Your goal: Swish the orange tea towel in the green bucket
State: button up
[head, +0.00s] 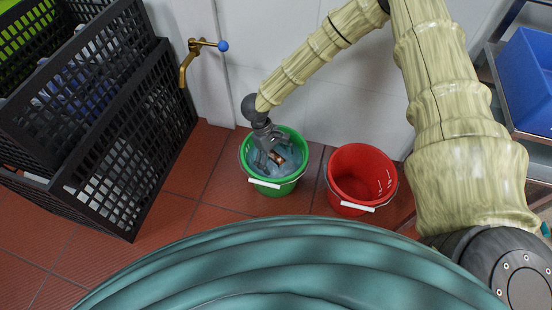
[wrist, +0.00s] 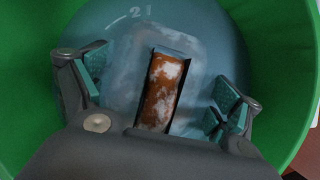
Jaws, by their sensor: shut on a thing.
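The green bucket (head: 286,188) stands on the tiled floor against the white wall, with bluish water inside. My gripper (head: 273,153) reaches down into the bucket from above. In the wrist view, the orange tea towel (wrist: 163,95) shows as a narrow orange-brown strip with white patches like foam, between my two fingers. The fingers look well apart at either side, and the gripper is shut on the towel. The palm hides the towel's near end. The bucket's green wall (wrist: 285,70) surrounds the fingers. I cannot tell how deep the towel sits in the water.
A red bucket (head: 366,160) stands just right of the green one. Black mesh crates (head: 125,150) stand at the left. A brass tap (head: 190,62) with a blue knob juts from the wall. A blue bin (head: 528,80) sits on a shelf at right. Floor at lower left is clear.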

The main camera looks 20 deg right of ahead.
jog(key=shift+f, duration=0.45)
notch_tip(320, 180, up, 2)
jog(key=p, duration=0.2)
jog(key=shift+p, duration=0.35)
jog(key=shift+f, duration=1.05)
jog(key=shift+r+p, duration=1.1)
jog(key=shift+p, duration=0.1)
jog(key=shift+f, duration=1.05)
notch_tip(320, 180, up, 2)
jog(key=shift+r+p, duration=0.1)
jog(key=shift+p, duration=0.8)
jog(key=shift+f, duration=1.1)
jog(key=shift+r+p, duration=0.8)
jog(key=shift+r, duration=0.25)
jog(key=shift+f+b, duration=0.35)
jog(key=shift+f, duration=0.7)
notch_tip(320, 180, up, 2)
jog(key=shift+r+p, duration=0.1)
jog(key=shift+p, duration=0.9)
jog(key=shift+f+b, duration=0.45)
jog(key=shift+f, duration=0.7)
jog(key=shift+r+p, duration=0.9)
jog(key=shift+r, duration=0.15)
jog(key=shift+f+b, duration=0.45)
jog(key=shift+f, duration=0.6)
jog(key=shift+r+p, duration=0.9)
jog(key=shift+r, duration=0.2)
jog(key=shift+f+b, duration=0.55)
jog(key=shift+f, duration=0.55)
